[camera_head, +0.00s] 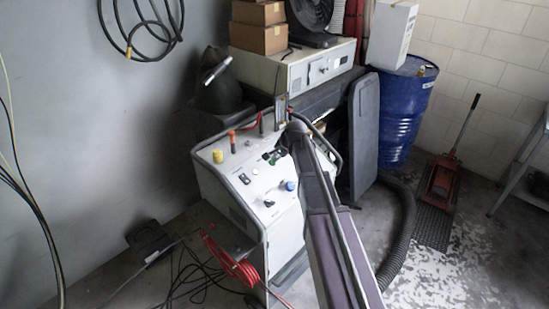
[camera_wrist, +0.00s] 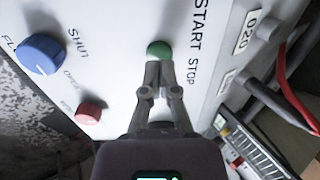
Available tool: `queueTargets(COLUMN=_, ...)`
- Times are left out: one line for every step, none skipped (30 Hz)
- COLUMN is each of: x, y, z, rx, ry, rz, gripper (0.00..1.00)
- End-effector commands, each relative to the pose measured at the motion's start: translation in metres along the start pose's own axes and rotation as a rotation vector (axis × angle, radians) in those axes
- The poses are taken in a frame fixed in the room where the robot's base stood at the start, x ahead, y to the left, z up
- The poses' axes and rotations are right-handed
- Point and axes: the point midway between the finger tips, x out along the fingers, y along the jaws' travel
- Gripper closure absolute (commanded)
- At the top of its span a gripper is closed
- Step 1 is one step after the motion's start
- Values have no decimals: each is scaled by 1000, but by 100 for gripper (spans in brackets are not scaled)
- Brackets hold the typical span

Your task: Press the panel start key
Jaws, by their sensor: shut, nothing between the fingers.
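The green start key (camera_wrist: 159,49) is a round button on the white panel (camera_wrist: 115,30), beside the printed word START. My gripper (camera_wrist: 160,68) is shut and empty, with its fingertips at the near edge of the green key in the wrist view. The tips overlap the key's lower edge; I cannot tell whether they touch it. In the head view the white control console (camera_head: 235,185) stands in the middle, and my arm reaches over its right side. The green key cannot be made out clearly there.
A blue knob (camera_wrist: 40,53) and a red button (camera_wrist: 88,112) sit left of the key. A red cable (camera_wrist: 290,85) and dark plug are at the right. In the head view, a yellow knob (camera_head: 217,156) and an orange-handled part (camera_head: 232,142) stand on the console.

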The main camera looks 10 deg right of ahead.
Motion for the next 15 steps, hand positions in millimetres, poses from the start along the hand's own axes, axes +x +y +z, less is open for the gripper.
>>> queueTargets(x=-9, y=-2, z=0, rx=1, ry=1, rz=-1, gripper=100)
queueTargets(x=-12, y=-3, z=0, rx=1, ry=2, rz=-2, gripper=100)
queueTargets(x=-16, y=-3, z=0, rx=1, ry=2, rz=-3, gripper=100)
queueTargets(x=-19, y=-3, z=-1, rx=1, ry=3, rz=-4, gripper=100)
queueTargets(x=-21, y=-3, z=-1, rx=1, ry=3, rz=-4, gripper=100)
queueTargets(x=-26, y=-3, z=-2, rx=2, ry=3, rz=-4, gripper=100)
queueTargets(x=-28, y=-3, z=-2, rx=2, ry=4, rz=-4, gripper=100)
queueTargets(x=-31, y=-2, z=-2, rx=2, ry=4, rz=-4, gripper=100)
queueTargets(x=-35, y=-2, z=-2, rx=2, ry=4, rz=-4, gripper=100)
queueTargets(x=-38, y=-2, z=-2, rx=2, ry=4, rz=-4, gripper=100)
queueTargets(x=-41, y=-2, z=-2, rx=2, ry=4, rz=-4, gripper=100)
queueTargets(x=-44, y=-2, z=-2, rx=2, ry=4, rz=-4, gripper=100)
queueTargets(x=-47, y=-2, z=-2, rx=2, ry=4, rz=-4, gripper=100)
queueTargets(x=-50, y=-2, z=-2, rx=2, ry=4, rz=-4, gripper=100)
queueTargets(x=-54, y=-2, z=-2, rx=2, ry=4, rz=-5, gripper=100)
